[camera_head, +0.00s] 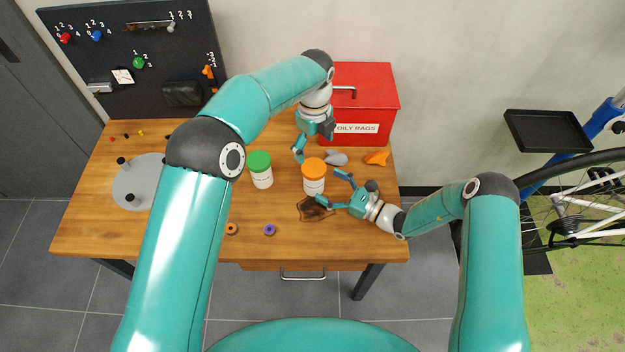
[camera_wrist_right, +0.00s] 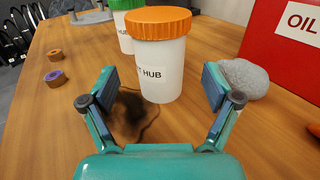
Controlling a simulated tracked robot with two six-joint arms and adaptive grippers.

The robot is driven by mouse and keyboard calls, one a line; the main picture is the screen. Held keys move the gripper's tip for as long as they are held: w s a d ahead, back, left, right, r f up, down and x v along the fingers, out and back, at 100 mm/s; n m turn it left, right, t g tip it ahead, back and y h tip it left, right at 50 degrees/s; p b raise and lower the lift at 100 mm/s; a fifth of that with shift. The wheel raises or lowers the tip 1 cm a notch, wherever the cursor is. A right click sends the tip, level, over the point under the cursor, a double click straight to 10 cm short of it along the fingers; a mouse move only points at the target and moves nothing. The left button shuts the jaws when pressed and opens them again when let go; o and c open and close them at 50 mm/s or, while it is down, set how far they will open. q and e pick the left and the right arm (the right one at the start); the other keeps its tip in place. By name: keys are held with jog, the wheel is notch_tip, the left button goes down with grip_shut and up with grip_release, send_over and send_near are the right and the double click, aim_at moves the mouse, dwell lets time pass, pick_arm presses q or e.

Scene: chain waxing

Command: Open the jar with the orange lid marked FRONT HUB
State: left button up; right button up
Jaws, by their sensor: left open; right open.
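The white jar with the orange lid (camera_head: 314,173) stands upright on the wooden table; its lid is on. In the right wrist view the jar (camera_wrist_right: 158,68) shows the end of its label, "HUB". My right gripper (camera_head: 326,187) is open, low over the table at the jar's right, fingers pointing at it. In the wrist view its two fingers (camera_wrist_right: 159,88) flank the jar's lower part, with gaps on both sides. My left gripper (camera_head: 312,146) is open and empty, pointing down above and behind the orange lid, apart from it.
A green-lidded jar (camera_head: 260,169) stands left of the orange one. A grey lump (camera_head: 336,158) and orange piece (camera_head: 377,158) lie behind, before the red oily rags bin (camera_head: 365,95). A dark stain (camera_head: 310,211) and small rings (camera_head: 269,230) lie in front.

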aim_at(314, 167)
jog(key=x, duration=0.5)
jog(key=shift+w+a, duration=0.2)
jog(key=shift+a, duration=0.05)
grip_shut()
dwell(0.4)
pick_arm(q)
jog(key=shift+f, duration=4)
